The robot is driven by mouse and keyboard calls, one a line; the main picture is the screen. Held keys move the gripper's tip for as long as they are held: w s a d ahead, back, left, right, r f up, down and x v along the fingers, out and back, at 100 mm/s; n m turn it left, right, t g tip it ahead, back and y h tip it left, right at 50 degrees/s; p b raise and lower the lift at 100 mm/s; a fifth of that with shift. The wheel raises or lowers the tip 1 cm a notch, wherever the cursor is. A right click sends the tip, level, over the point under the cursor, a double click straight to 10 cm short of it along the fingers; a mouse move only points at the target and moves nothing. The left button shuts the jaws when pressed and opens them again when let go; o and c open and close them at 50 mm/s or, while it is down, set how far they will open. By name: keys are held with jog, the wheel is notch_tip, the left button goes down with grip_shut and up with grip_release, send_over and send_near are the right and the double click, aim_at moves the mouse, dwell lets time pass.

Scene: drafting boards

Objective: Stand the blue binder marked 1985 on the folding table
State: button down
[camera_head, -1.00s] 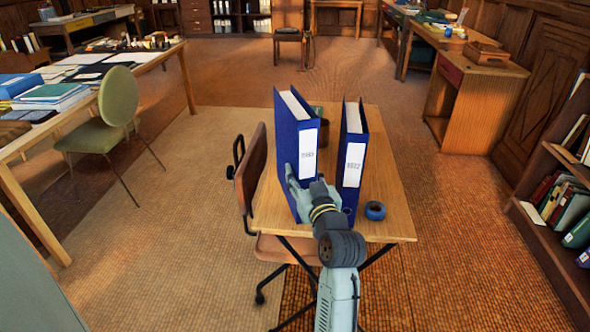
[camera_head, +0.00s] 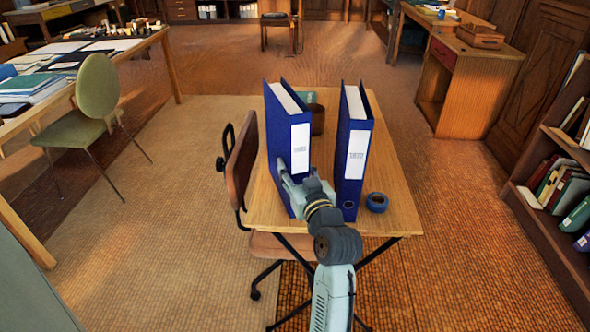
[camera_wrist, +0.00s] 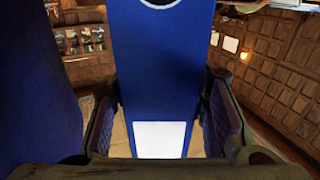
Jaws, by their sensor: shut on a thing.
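A tall blue binder (camera_head: 281,140) with a white spine label stands upright at the left of the folding table (camera_head: 400,215). Its label's small print looks like a year but is too blurred to read surely. My gripper (camera_head: 293,178) is shut on the lower part of this binder's spine. In the wrist view the binder (camera_wrist: 158,70) fills the space between the pads of my gripper (camera_wrist: 160,100), appearing upside down. Its base is partly hidden by my gripper, so I cannot tell whether it touches the tabletop. A second blue binder (camera_head: 353,145) stands apart, to its right.
A dark blue tape roll (camera_head: 377,202) lies right of the second binder. A brown cup (camera_head: 317,120) stands behind, between the binders. A swivel chair (camera_head: 241,168) is close against the table's left side. A bookshelf (camera_head: 545,195) stands at right.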

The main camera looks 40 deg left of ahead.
jog(key=c, duration=1.4)
grip_release()
jog(key=shift+f, duration=0.15)
jog(key=o, duration=0.5)
jog(key=shift+c, duration=0.2)
jog(key=shift+d+r, duration=0.1)
jog(key=shift+r, duration=0.1)
jog(key=v, duration=1.2)
